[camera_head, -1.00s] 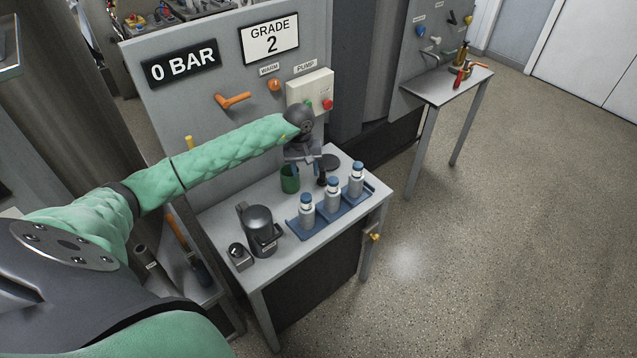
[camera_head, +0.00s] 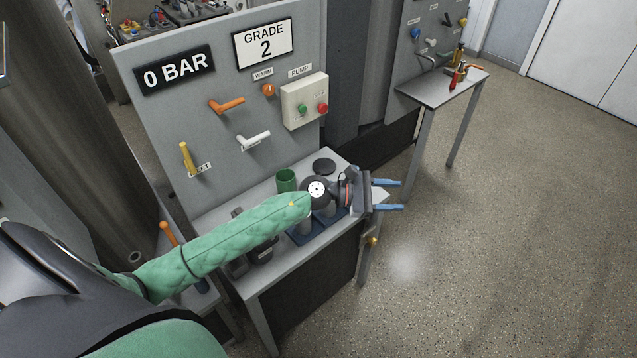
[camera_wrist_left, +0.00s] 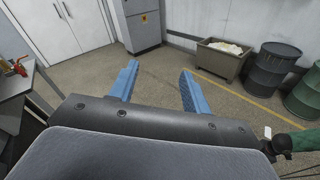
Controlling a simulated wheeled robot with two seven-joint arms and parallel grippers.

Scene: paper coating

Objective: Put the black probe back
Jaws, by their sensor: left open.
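My left gripper (camera_head: 402,195) is open and empty. Its blue fingers point right, past the right end of the grey work table (camera_head: 281,276). In the left wrist view the gripper (camera_wrist_left: 160,69) shows two spread fingers with only floor beyond them. I cannot make out the black probe for certain now; my left wrist and forearm hide the middle of the table and most of the bottles on the blue tray (camera_head: 304,237). A flat black disc (camera_head: 324,166) and a green cup (camera_head: 287,180) stand at the back of the table. My right gripper is out of view.
A grey panel behind the table carries an orange lever (camera_head: 227,105), a white lever (camera_head: 253,141), a yellow lever (camera_head: 187,158) and a button box (camera_head: 305,101). A dark jug (camera_head: 262,250) is partly covered by my arm. A side table (camera_head: 440,88) stands at upper right. Floor at right is clear.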

